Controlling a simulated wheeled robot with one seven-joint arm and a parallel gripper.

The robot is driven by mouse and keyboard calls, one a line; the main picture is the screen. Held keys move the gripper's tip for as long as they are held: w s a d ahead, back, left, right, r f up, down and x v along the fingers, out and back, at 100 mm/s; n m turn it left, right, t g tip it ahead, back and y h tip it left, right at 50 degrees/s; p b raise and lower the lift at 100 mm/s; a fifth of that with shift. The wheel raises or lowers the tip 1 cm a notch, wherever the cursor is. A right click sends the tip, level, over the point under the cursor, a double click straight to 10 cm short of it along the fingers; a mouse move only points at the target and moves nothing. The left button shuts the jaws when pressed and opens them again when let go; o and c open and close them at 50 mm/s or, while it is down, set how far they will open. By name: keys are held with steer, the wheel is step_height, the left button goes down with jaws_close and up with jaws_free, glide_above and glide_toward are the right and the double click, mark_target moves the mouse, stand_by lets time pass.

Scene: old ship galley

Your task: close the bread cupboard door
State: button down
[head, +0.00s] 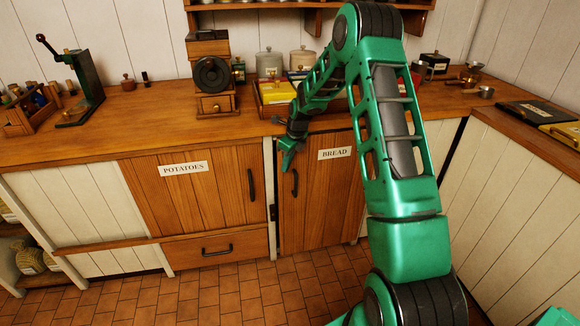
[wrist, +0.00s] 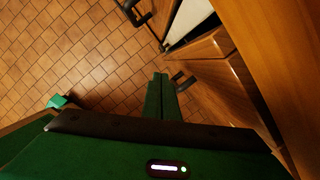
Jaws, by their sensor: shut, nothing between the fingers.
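The bread cupboard door (head: 322,205) is a brown plank door under the counter, with a white BREAD label (head: 334,153) and a dark handle (head: 294,183) near its left edge. A dark gap shows along that left edge, and the door looks slightly ajar. In the wrist view the door's top edge (wrist: 205,46) stands out a little from the white frame post (wrist: 188,18). My gripper (head: 287,163) is shut and empty, in front of the door's upper left part. In the wrist view its fingertips (wrist: 160,80) are close beside the door handle (wrist: 183,80); contact cannot be told.
The potatoes cupboard (head: 200,200), with its own handle (head: 251,184), is left of the bread door. The wooden counter (head: 150,118) overhangs above and carries a coffee grinder (head: 210,80). The tiled floor (head: 215,300) in front is clear. A white side cabinet (head: 510,200) stands right.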

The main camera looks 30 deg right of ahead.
steer(key=s+r+n+h, duration=0.1)
steer(key=s+r+n, duration=0.5)
steer(key=s+r, duration=1.05)
steer(key=s+a+r+n+g, duration=0.1)
steer(key=s+r+n, duration=0.1)
steer(key=s+n, duration=0.7)
steer(key=s+a+r+n+g, duration=0.1)
steer(key=s+n, duration=0.7)
steer(key=s, duration=1.7)
steer(key=shift+s+r+n+g, duration=0.15)
steer(key=shift+r+n+g, duration=0.2)
steer(key=shift+r, duration=0.55)
steer(key=shift+w+f, duration=0.25)
steer(key=shift+w, duration=0.35)
